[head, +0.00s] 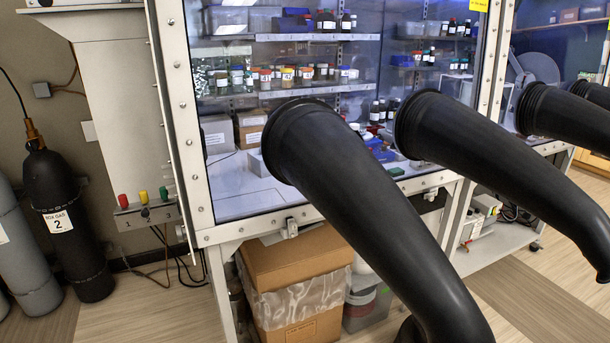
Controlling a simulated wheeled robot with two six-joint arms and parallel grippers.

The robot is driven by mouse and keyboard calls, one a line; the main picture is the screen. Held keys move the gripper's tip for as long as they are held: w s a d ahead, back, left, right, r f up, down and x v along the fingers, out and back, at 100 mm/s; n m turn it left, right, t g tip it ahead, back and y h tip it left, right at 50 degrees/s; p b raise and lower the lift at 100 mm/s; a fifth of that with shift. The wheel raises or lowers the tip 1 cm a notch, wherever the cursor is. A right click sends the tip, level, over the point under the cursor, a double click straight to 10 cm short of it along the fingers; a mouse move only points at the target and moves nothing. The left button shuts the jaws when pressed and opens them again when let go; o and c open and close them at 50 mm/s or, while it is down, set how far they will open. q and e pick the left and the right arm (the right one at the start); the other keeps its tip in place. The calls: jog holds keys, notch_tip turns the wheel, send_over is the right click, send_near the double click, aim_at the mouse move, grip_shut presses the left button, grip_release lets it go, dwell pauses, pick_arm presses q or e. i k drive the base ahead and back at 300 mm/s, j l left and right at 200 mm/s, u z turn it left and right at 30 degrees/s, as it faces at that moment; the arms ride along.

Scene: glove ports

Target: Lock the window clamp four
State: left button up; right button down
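A small metal window clamp (291,228) sits on the lower rail of the glovebox window frame, below the left glove. Another small clamp-like fitting (431,194) sits on the same rail further right. I cannot read a number on either one, so I cannot tell which is clamp four, nor whether either is locked. The window (235,180) stands in a pale bolted frame (176,95). Neither of my grippers shows in the head view.
Several long black gloves, including the left glove (372,225) and the middle glove (490,160), stick out from the window toward me. Cardboard boxes (298,262) stand under the glovebox. Gas cylinders (62,215) stand at the left. Floor is free at the lower right.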

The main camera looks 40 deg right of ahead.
aim_at(426, 196)
jog(key=z, duration=2)
jog(key=i+l, duration=0.2)
jog(key=l, duration=0.2)
jog(key=i+l, duration=0.2)
jog(key=l, duration=0.25)
jog(key=i+l, duration=0.25)
jog(key=l, duration=0.15)
jog(key=i+l, duration=0.2)
jog(key=l, duration=0.25)
jog(key=i+l+z, duration=0.1)
jog(key=l, duration=0.3)
jog(key=i+l, duration=0.35)
